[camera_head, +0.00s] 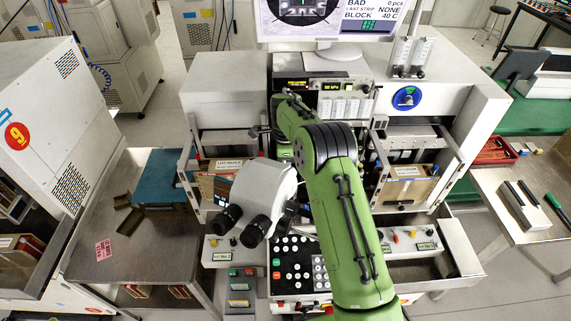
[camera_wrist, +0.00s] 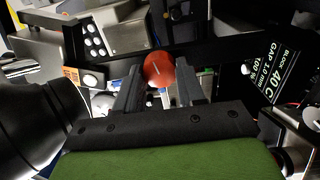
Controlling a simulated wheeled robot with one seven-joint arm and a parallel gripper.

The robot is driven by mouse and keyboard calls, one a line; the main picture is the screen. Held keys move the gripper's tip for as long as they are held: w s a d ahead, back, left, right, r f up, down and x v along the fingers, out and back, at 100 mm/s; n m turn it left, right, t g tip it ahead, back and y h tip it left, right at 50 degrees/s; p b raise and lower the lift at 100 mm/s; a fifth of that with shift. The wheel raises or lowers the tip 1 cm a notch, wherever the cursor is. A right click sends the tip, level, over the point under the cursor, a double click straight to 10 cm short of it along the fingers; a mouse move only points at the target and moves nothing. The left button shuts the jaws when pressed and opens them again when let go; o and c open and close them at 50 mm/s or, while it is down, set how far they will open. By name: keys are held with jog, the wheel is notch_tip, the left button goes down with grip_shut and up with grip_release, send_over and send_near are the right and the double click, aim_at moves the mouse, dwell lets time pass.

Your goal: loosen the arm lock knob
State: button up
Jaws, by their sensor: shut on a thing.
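The fingers hide part of the knob's lower edge. In the head view my green arm reaches forward over the bonding machine, and the arm hides the gripper and the knob there.
A microscope with two black eyepieces (camera_head: 241,225) stands close to the left of my arm. A dark cylinder (camera_wrist: 38,120) is close at left in the wrist view. A monitor (camera_head: 318,18) stands behind. A control panel with buttons (camera_head: 292,262) lies below my arm.

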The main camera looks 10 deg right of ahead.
jog(key=n, duration=1.1)
jog(key=shift+n, duration=0.4)
jog(key=n, duration=0.5)
jog(key=shift+w+a, duration=0.1)
jog(key=n, duration=0.5)
jog(key=shift+n, duration=0.5)
jog(key=o, duration=1.1)
jog(key=shift+c, duration=0.2)
jog(key=shift+r, duration=0.1)
